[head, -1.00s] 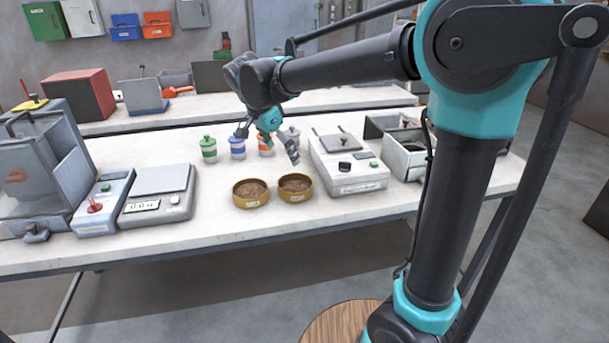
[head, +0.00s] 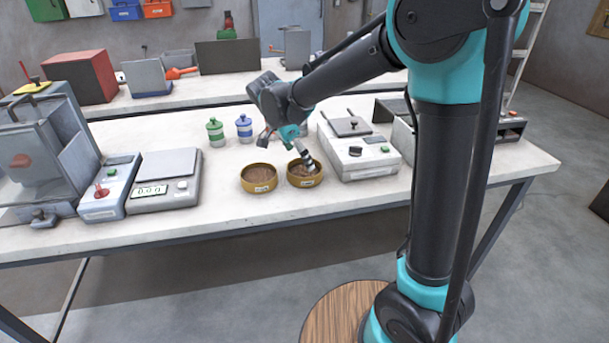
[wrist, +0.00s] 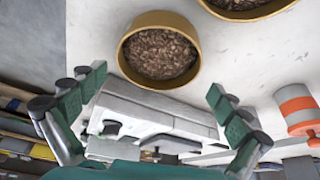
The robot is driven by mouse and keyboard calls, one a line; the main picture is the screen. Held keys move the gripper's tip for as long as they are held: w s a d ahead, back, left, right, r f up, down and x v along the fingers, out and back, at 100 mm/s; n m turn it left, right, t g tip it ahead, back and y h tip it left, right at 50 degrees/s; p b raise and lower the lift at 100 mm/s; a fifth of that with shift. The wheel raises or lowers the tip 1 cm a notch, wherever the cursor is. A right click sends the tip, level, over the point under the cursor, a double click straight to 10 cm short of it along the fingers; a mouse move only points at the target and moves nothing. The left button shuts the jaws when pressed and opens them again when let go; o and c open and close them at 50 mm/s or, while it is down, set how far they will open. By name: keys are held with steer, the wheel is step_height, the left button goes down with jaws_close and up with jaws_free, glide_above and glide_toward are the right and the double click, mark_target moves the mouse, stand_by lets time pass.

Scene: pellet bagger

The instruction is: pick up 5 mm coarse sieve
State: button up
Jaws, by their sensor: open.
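Two round brass-coloured sieves with brown pellets in them stand side by side near the bench's front edge: a left sieve (head: 258,187) and a right sieve (head: 304,182). Their labels are too small to read, so I cannot tell which is the 5 mm coarse one. My gripper (head: 307,160) hangs over the right sieve in the head view and hides part of its back rim. In the wrist view my gripper (wrist: 158,105) is open and empty, its fingers wide apart. One sieve (wrist: 127,62) lies just beyond the fingertips; the other (wrist: 250,14) is cut off at the top.
A white machine (head: 368,165) stands close to the right of the sieves. Canisters with green (head: 216,137) and blue (head: 244,131) bands stand behind; an orange-banded canister (wrist: 297,104) shows in the wrist view. A scale (head: 150,202) stands at left. Bench between scale and sieves is clear.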

mark_target(308, 174)
steer(key=shift+x, duration=2.7)
steer(key=shift+s, duration=0.2)
steer(key=shift+c, duration=0.6)
steer(key=c, duration=0.8)
steer(key=shift+r, duration=0.1)
